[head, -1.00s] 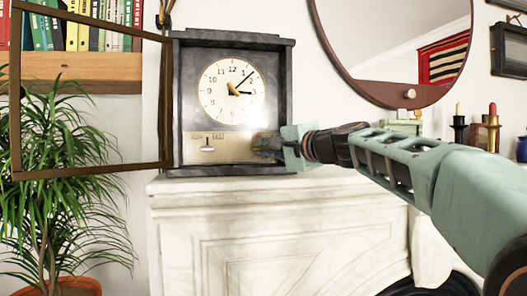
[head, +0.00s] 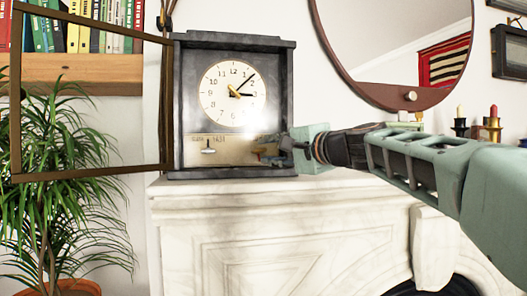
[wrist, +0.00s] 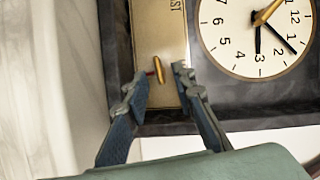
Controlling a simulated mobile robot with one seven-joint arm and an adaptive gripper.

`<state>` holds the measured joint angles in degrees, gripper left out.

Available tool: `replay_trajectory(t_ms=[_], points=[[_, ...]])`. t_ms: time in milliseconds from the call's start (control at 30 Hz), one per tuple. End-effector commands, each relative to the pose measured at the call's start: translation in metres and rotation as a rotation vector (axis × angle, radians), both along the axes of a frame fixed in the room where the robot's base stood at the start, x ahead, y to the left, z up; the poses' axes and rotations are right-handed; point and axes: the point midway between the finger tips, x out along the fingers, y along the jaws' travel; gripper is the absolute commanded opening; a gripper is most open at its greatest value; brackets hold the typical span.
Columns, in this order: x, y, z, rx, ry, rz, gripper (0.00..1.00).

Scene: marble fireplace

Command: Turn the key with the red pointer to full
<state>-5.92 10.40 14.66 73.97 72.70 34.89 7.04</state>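A dark clock (head: 233,40) stands on the mantel with its glazed door (head: 92,172) swung open to the left. Below the dial is a brass plate (head: 228,157). On the plate's right part is a small brass key (wrist: 158,70) with a red pointer (wrist: 150,73) beside it; in the head view this spot is small and partly hidden by my gripper (head: 279,151). In the wrist view my gripper (wrist: 160,78) is open, with one fingertip on each side of the key. Gaps show between the key and both fingertips.
A pale lever (head: 208,149) sits on the plate's left part, under small lettering. The marble mantel (head: 330,183) lies below the clock. A round mirror (head: 385,85) hangs at the right, near candlesticks. A plant (head: 70,200) stands at the left beneath the open door.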

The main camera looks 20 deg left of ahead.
Motion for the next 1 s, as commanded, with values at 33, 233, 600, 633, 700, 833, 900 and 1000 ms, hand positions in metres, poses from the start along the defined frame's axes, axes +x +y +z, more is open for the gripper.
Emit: replay_trajectory(t_ms=[33, 233, 600, 633, 700, 833, 900, 1000], points=[[-0.006, -0.010, 0.002, -0.001, -0.002, -0.005, 0.24], [-0.030, -0.041, 0.004, 0.000, -0.003, -0.004, 0.24], [-0.053, -0.071, 0.006, 0.002, -0.002, 0.000, 0.24], [-0.053, -0.071, 0.006, 0.002, -0.002, 0.001, 0.24], [-0.054, -0.071, 0.006, 0.002, -0.002, 0.001, 0.24], [-0.054, -0.071, 0.006, 0.002, -0.002, 0.001, 0.24], [-0.053, -0.071, 0.006, 0.002, -0.002, 0.001, 0.24], [-0.054, -0.071, 0.006, 0.002, -0.002, 0.001, 0.24]])
